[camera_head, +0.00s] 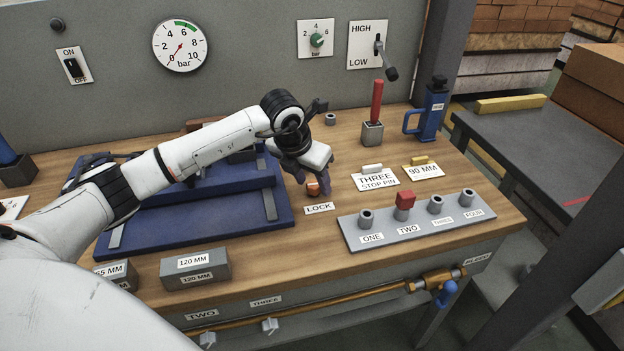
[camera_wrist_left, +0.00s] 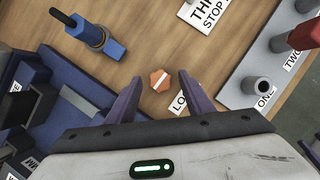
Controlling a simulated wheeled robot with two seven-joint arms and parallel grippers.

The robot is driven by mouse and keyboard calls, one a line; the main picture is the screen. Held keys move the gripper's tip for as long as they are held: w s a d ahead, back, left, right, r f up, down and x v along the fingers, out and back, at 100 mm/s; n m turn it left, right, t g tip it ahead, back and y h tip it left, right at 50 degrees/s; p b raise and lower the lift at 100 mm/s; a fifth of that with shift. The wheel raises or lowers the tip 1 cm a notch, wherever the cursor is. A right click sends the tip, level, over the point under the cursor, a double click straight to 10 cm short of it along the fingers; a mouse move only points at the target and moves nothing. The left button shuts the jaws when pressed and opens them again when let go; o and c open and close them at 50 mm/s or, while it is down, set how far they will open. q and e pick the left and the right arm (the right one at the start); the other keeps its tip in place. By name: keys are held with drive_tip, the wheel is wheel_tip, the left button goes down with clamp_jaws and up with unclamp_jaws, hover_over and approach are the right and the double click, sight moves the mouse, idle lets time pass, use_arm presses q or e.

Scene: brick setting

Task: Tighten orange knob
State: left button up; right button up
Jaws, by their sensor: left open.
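The orange knob (camera_head: 313,188) sits on the wooden bench, just behind the LOCK label (camera_head: 319,208). In the left wrist view the knob (camera_wrist_left: 160,80) is orange, with a pale stripe across its top. My left gripper (camera_head: 312,186) reaches in from the left above the knob and partly hides it in the head view. In the left wrist view its two purple fingers (camera_wrist_left: 160,95) are spread apart, with nothing between their tips. The knob lies just beyond the tips, between their lines. The LOCK label is partly hidden by a finger there. My right gripper is not seen.
A blue fixture (camera_head: 215,218) lies left of the knob. A blue bottle-like tool (camera_head: 432,112) stands further back.

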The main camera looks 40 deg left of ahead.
use_arm(q)
drive_tip(key=c, duration=1)
drive_tip(key=shift+c, duration=0.2)
